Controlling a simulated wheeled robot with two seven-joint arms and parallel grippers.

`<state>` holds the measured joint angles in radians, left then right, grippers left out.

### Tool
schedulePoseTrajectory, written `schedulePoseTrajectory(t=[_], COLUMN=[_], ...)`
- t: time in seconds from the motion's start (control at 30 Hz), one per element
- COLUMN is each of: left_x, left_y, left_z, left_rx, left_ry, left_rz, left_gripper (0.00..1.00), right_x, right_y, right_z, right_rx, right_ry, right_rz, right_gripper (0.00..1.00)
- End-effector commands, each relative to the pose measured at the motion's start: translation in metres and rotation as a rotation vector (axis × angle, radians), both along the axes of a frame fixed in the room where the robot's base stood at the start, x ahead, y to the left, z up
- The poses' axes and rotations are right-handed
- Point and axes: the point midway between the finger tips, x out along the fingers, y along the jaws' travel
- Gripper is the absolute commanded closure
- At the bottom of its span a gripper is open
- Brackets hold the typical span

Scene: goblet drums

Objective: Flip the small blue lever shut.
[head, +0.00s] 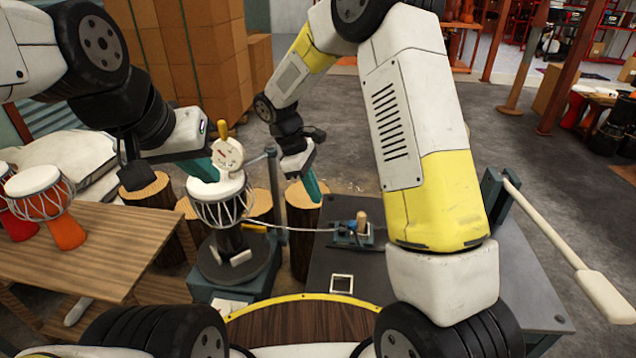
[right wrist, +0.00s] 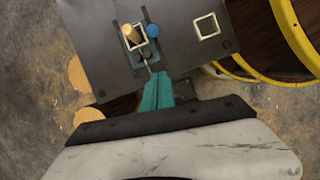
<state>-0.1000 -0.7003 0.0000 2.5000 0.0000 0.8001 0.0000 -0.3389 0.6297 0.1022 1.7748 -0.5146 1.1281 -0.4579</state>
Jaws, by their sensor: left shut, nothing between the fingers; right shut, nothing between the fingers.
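A small clamp device (head: 352,236) with a blue part and an upright tan wooden handle (head: 361,222) is mounted on the dark table at the centre. In the right wrist view a round blue knob (right wrist: 153,30) sits beside the tan handle (right wrist: 130,33); I take it to be the lever's end. Its exact angle is hard to tell. My right gripper (head: 313,190) is shut and empty, left of the device in the head view. Its teal fingers (right wrist: 156,88) point toward the device, with no clear contact. My left gripper (head: 203,170) is shut and empty, beside the drum's gauge.
A dark table (head: 420,290) carries a square frame (head: 342,283). A long pale lever (head: 560,240) juts out right.

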Motion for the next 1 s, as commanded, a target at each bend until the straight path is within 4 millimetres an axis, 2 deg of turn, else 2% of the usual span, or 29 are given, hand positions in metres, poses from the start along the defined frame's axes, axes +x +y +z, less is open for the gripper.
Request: schedulePoseTrajectory(t=[0.37,0.6,1.0], left_x=[0.000,0.000,0.000], left_y=[0.000,0.000,0.000], left_z=[0.000,0.000,0.000], left_rx=[0.000,0.000,0.000], left_ry=[0.000,0.000,0.000], left_rz=[0.000,0.000,0.000], left_gripper=[1.00,1.00,1.00], right_x=[-0.010,-0.020,-0.022], right_y=[-0.027,-0.057,-0.064], right_z=[-0.075,-0.069,-0.068], right_rx=[-0.001,0.001,0.000], right_ry=[0.005,-0.001,-0.001], right_rz=[-0.001,-0.002,-0.001], right_gripper=[1.00,1.00,1.00])
